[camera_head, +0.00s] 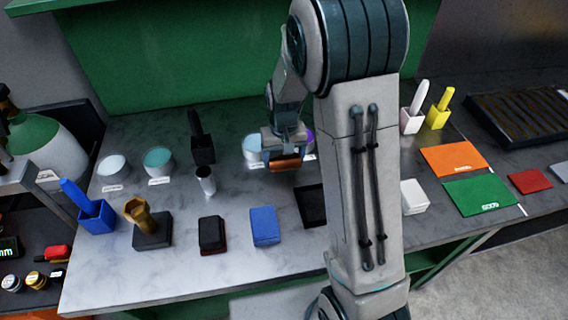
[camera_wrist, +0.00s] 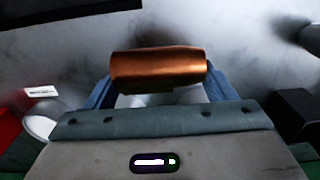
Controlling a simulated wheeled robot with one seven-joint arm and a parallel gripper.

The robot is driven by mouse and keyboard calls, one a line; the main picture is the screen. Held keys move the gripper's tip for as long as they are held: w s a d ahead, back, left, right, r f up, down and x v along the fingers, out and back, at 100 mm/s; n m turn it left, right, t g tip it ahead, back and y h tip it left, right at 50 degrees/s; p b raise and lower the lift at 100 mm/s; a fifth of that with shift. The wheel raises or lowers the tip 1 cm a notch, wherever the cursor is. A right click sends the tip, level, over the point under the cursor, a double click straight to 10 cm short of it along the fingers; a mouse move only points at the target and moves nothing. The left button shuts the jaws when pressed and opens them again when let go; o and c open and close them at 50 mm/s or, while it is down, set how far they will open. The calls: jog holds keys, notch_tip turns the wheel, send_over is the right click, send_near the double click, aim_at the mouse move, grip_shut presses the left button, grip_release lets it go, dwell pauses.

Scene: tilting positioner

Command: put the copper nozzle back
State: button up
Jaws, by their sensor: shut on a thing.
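My gripper (camera_head: 286,156) hangs over the middle of the marble bench and is shut on the copper nozzle (camera_head: 285,164). In the wrist view the copper nozzle (camera_wrist: 158,68) lies crosswise between the two blue fingers of my gripper (camera_wrist: 160,85), with its long side level. The bench surface shows below it, blurred. A black square block (camera_head: 312,205) stands on the bench near my arm, partly hidden by it. A brass nozzle (camera_head: 138,213) stands on another black block (camera_head: 152,234) at the left.
Orange (camera_head: 452,158) and green (camera_head: 484,193) mats are at the right. My arm hides part of the bench's middle.

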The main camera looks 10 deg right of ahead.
aim_at(284, 167)
jog(key=shift+f+p, duration=0.35)
jog(key=shift+f, duration=1.6)
jog(key=shift+f, duration=0.15)
jog(key=o, duration=1.2)
